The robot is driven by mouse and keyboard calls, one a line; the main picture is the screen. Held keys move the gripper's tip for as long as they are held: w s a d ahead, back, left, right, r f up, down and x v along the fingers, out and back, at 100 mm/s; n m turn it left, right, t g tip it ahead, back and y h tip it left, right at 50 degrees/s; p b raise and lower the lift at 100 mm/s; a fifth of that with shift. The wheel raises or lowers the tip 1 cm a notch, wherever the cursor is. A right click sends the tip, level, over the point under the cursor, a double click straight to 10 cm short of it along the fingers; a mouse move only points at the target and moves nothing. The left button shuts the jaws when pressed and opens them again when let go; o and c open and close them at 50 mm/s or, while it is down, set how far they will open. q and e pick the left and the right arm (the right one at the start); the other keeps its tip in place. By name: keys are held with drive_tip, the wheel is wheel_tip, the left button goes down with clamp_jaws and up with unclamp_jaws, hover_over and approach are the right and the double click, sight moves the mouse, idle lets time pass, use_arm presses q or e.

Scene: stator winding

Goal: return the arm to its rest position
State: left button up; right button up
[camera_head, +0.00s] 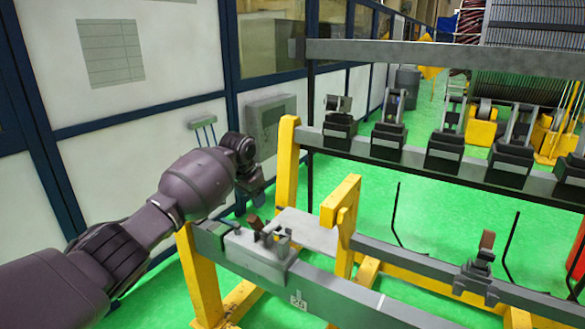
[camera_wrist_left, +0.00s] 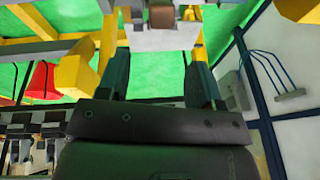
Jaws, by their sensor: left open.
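My left arm (camera_head: 195,183) reaches in from the lower left of the head view. Its gripper (camera_head: 256,196) hangs beside a yellow post, just above and behind the near grey beam and its clamp block. The left wrist view shows the two dark fingers of this gripper (camera_wrist_left: 159,62) spread apart, with nothing between them but green floor and part of the frame beyond. The clamp block (camera_head: 262,254) sits on the near beam, with small metal parts on top. The gripper looks clear of it, though the exact gap is hard to tell. My right gripper is not in view.
A yellow and grey frame (camera_head: 341,225) stands to the right of the arm. Its rear beam (camera_head: 420,160) carries several dark clamps. A white panelled wall (camera_head: 140,180) with blue strips is close on the left. Green floor (camera_head: 440,235) shows between the beams.

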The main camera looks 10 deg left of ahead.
use_arm(q)
drive_tip(key=shift+w+r+t, duration=0.15)
drive_tip(key=shift+w+t, duration=0.15)
drive_tip(key=shift+w, duration=0.1)
drive_tip(key=w+d+r+t+h, duration=0.3)
drive_tip(key=d+r+t, duration=0.4)
drive_tip(key=r+t, duration=0.1)
drive_tip(key=s+a+f+n+y, duration=0.1)
drive_tip(key=s+a+f, duration=0.3)
drive_tip(key=s+f, duration=0.7)
drive_tip(key=s+a+f+n+y, duration=0.1)
drive_tip(key=s+a+f, duration=0.3)
drive_tip(key=s+f, duration=0.8)
drive_tip(key=s+a+f+n+y, duration=0.1)
drive_tip(key=s+a+f+n, duration=0.2)
drive_tip(key=s+f, duration=0.9)
drive_tip(key=s+a, duration=0.1)
drive_tip(key=s, duration=1.2)
drive_tip(key=shift+s+f+y, duration=0.15)
drive_tip(key=shift+s+y, duration=0.1)
drive_tip(key=shift+y, duration=0.05)
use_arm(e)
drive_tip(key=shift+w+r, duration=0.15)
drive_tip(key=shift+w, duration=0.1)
